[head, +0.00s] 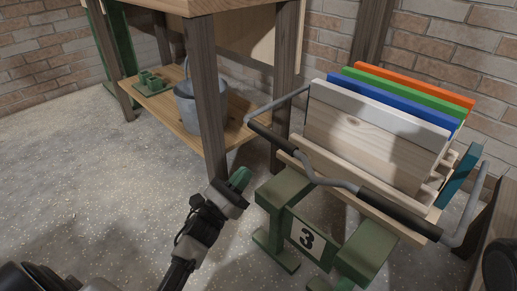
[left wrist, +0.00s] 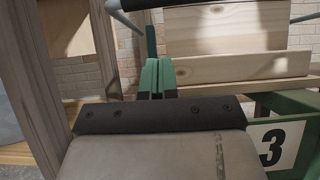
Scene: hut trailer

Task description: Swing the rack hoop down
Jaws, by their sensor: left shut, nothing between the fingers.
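The rack hoop (head: 345,185) is a bent grey metal bar with black grip sleeves. In the head view it runs along the front of the wooden rack (head: 290,152), with its side arms reaching back at both ends. Part of the grey bar also shows at the top of the left wrist view (left wrist: 140,5). My left gripper (head: 241,177) has green fingertips and is left of the hoop's front bar, apart from it in the head view. Its fingers (left wrist: 157,75) are shut together and empty. My right gripper is out of view.
Boards with white, blue, green and orange edges (head: 415,90) stand in the rack. A green stand (head: 365,250) marked 3 is below. A wooden shelf (head: 185,135) with a grey bucket (head: 190,103) is at left. The floor (head: 90,190) at left is clear.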

